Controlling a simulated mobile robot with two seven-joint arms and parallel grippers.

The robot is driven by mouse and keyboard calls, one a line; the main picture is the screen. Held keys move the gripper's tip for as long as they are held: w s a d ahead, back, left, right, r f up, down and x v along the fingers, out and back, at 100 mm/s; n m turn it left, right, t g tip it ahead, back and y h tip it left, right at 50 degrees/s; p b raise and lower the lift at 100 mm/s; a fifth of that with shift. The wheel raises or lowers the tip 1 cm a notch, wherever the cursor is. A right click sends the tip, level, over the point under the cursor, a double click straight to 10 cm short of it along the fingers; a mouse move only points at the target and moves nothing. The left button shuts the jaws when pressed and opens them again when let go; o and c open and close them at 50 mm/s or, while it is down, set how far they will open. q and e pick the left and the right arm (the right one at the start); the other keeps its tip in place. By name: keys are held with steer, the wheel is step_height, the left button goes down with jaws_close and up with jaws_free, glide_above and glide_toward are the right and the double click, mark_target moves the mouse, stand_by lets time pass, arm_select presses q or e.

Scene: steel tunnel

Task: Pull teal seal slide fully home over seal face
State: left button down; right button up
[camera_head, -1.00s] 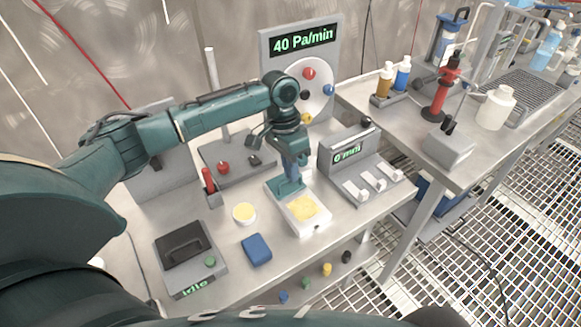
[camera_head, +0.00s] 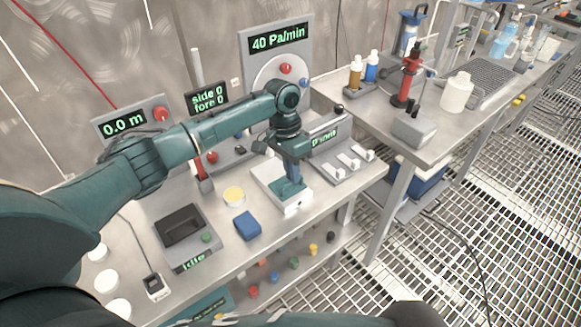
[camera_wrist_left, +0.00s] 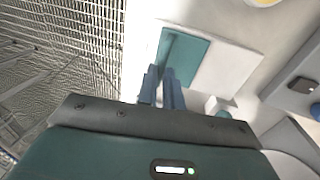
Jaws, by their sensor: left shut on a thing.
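The teal seal slide (camera_head: 291,192) is a flat plate on the front part of a white block (camera_head: 263,176) at the table's front edge. In the left wrist view, the teal slide (camera_wrist_left: 190,58) lies on one end of the white block (camera_wrist_left: 228,70), and the rest of the block is bare. No yellow seal face shows on the block now. My left gripper (camera_head: 292,174) points down at the slide. Its blue fingers, also in the left wrist view (camera_wrist_left: 163,88), are shut on the slide's upright grip, which they partly hide. My right gripper is not in view.
A grey console (camera_head: 340,160) with white levers stands close right of the block. A yellow-topped dish (camera_head: 234,196) and a blue pad (camera_head: 248,226) lie to its left. A red-handled lever (camera_head: 202,175) stands behind. Open floor grating lies in front.

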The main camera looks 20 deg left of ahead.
arm_select(q)
steer(key=shift+s+d, duration=0.1)
steer(key=shift+d, duration=0.15)
steer(key=c, duration=1.5)
jaws_free()
steer(key=shift+a, duration=0.1)
steer(key=r, duration=0.4)
steer(key=w+a+r, duration=0.1)
steer(key=r, duration=0.3)
steer(key=a+r, duration=0.1)
steer(key=r, duration=0.4)
steer(key=shift+w+b, duration=0.15)
steer(key=shift+b, duration=0.25)
steer(key=shift+f, duration=0.1)
